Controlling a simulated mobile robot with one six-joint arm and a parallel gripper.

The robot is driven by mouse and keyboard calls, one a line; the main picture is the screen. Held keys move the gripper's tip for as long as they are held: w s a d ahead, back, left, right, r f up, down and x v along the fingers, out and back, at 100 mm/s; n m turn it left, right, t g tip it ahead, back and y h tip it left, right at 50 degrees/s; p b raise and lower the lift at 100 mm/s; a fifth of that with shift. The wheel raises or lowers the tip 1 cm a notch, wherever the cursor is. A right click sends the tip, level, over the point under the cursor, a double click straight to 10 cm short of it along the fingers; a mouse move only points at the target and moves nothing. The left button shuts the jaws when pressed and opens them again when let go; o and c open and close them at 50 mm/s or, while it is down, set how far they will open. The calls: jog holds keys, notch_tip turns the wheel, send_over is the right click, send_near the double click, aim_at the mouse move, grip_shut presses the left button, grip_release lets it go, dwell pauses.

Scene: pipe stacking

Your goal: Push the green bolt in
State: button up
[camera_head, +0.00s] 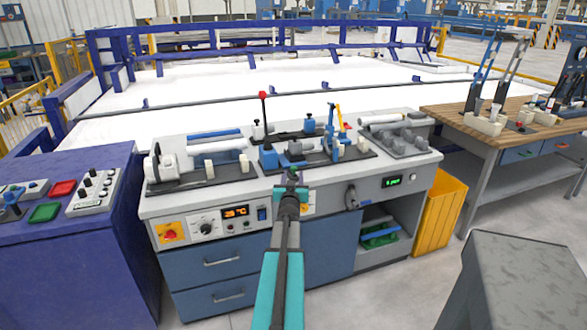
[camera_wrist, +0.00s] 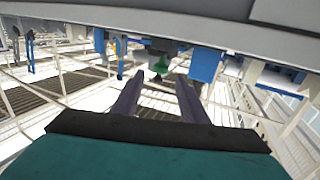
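A green bolt-like piece (camera_wrist: 161,66) sticks out from a dark mount in the wrist view, near the top middle. My gripper (camera_wrist: 160,76) is open, with its two dark fingers spread on either side of the green piece's line. The green piece shows just beyond or between the fingertips; I cannot tell whether they touch. No finger is closed on it. In the head view my gripper (camera_head: 290,188) is at the front edge of the middle workbench, and my arm hides part of the bench there. The bolt cannot be told apart clearly in that view.
The grey workbench (camera_head: 407,163) carries clamps, white pipes (camera_head: 216,145) and a red-knobbed lever (camera_head: 264,110). A blue control cabinet (camera_head: 80,255) stands left. A yellow bin (camera_head: 440,213) and wooden table (camera_head: 455,118) stand right. A grey block (camera_head: 525,270) is at front right.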

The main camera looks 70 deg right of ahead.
aim_at(294, 169)
jog(key=shift+p+x, duration=0.55)
jog(key=shift+x, duration=3)
grip_shut()
